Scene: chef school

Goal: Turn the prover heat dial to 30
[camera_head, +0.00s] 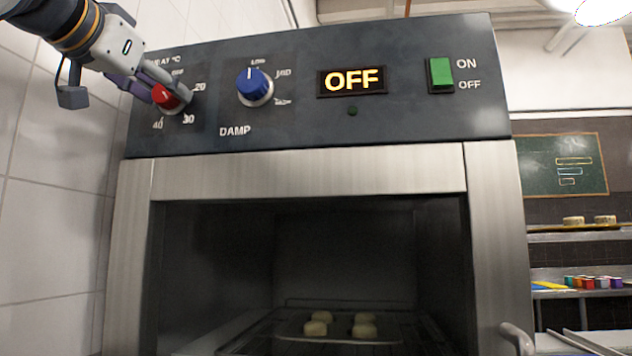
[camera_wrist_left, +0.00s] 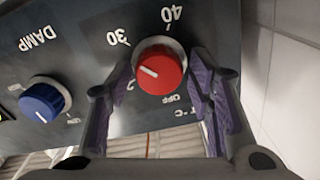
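The red heat dial (camera_head: 166,98) is at the left end of the prover's dark control panel, with 20, 30 and 40 printed around it. In the left wrist view, which looks upside down, the red dial (camera_wrist_left: 163,72) has a white mark pointing between 20 and 30. The 20 is partly hidden by a finger. My left gripper (camera_head: 170,91) is at the dial, its purple-padded fingers spread on either side of the knob. In the wrist view the gripper (camera_wrist_left: 160,85) looks open around it; contact is unclear. My right gripper is not in view.
A blue DAMP dial (camera_head: 255,87), a display reading OFF (camera_head: 351,80) and a green switch (camera_head: 441,73) sit further right on the panel. Below, the prover (camera_head: 310,174) stands open with a tray of dough pieces inside. A tiled wall (camera_head: 50,200) is close on the left.

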